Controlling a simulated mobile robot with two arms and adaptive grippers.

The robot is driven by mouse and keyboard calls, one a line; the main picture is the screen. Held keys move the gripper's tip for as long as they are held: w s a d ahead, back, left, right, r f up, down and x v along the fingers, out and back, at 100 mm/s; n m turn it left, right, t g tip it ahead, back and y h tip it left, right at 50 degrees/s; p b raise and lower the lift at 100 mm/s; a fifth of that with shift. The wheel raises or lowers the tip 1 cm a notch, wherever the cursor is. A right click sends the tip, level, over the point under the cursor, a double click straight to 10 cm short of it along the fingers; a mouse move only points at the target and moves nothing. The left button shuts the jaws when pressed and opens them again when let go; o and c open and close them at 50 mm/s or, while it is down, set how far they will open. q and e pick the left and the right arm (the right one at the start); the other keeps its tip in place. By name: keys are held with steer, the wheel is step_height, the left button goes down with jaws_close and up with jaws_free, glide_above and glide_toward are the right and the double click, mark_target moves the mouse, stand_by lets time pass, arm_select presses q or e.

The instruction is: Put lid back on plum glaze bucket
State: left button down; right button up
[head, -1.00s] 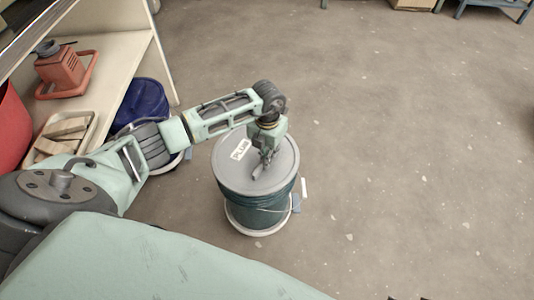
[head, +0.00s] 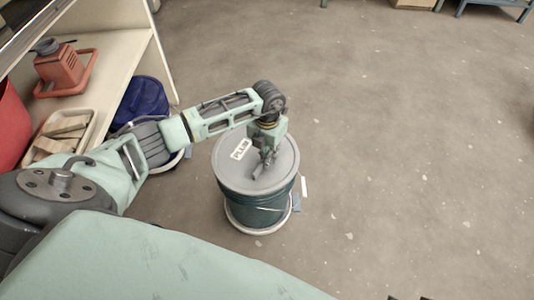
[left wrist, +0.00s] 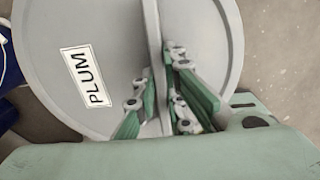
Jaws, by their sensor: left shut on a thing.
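A grey round lid (head: 231,172) with a white PLUM label lies over the top of a dark green-blue bucket (head: 262,213) on the floor. From the head view it looks level and roughly centred on the bucket; any gap at the rim is too small to tell. My left gripper (head: 264,167) is above the lid, pointing down. In the left wrist view the lid (left wrist: 205,40) fills the frame, with a raised grey rib across it, and my left gripper (left wrist: 166,105) is shut on that rib. My right gripper is not in view.
The bucket stands on a pale round base (head: 243,228), with a small blue-grey item (head: 297,203) beside it. A blue bucket (head: 143,101) stands left by a shelf (head: 115,55) holding a red device (head: 62,70) and a tray of blocks (head: 40,158). The floor right is clear.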

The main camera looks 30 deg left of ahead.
arm_select(q)
steer(key=shift+f, duration=0.15)
stand_by(0.5)
steer(key=c, duration=1.7)
jaws_free()
steer(key=shift+c, duration=0.2)
steer(key=shift+o, duration=0.5)
steer(key=o, duration=0.4)
